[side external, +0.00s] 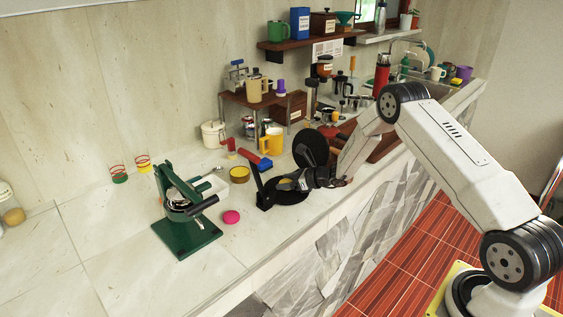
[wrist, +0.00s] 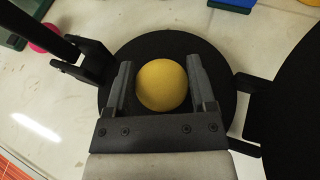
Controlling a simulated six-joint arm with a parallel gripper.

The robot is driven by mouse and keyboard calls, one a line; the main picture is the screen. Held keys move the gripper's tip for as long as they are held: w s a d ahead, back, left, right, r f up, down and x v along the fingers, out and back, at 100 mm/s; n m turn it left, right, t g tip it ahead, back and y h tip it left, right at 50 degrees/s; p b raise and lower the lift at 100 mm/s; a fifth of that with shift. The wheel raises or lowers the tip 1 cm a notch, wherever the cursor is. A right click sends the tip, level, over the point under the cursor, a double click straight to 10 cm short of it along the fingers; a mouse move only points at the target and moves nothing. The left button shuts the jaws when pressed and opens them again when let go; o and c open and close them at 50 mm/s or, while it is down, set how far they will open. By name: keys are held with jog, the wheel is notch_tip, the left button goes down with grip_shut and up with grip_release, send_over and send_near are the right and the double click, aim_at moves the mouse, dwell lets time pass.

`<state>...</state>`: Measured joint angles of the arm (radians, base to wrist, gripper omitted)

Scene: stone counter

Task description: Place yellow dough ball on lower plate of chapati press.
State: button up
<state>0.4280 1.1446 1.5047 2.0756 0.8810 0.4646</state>
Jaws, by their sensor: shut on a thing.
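The black chapati press is open. Its round lower plate (side external: 291,196) lies flat on the counter, and its upper plate (side external: 311,147) is raised. In the wrist view, the lower plate (wrist: 228,62) is under my gripper, and part of the upper plate (wrist: 290,100) shows at the right. The yellow dough ball (wrist: 162,86) is between my fingers, over the lower plate. My gripper (wrist: 161,84) is shut on the ball.
The press's black handle (wrist: 45,30) and hinge bracket stand close at the left of my gripper. A pink ball (side external: 231,217) and a green press (side external: 183,215) are left of the chapati press. A yellow mug (side external: 272,141) and a blue-and-red tool (side external: 257,160) are behind it.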

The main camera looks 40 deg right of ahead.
jog(key=shift+f, duration=0.1)
jog(key=o, duration=1.2)
jog(key=shift+s, duration=0.1)
jog(key=shift+s+d+r, duration=0.3)
jog(key=shift+s+r, duration=0.1)
jog(key=shift+s, duration=0.1)
jog(key=v, duration=1)
jog(key=shift+s+d, duration=0.1)
jog(key=shift+s, duration=0.2)
jog(key=shift+r, duration=0.1)
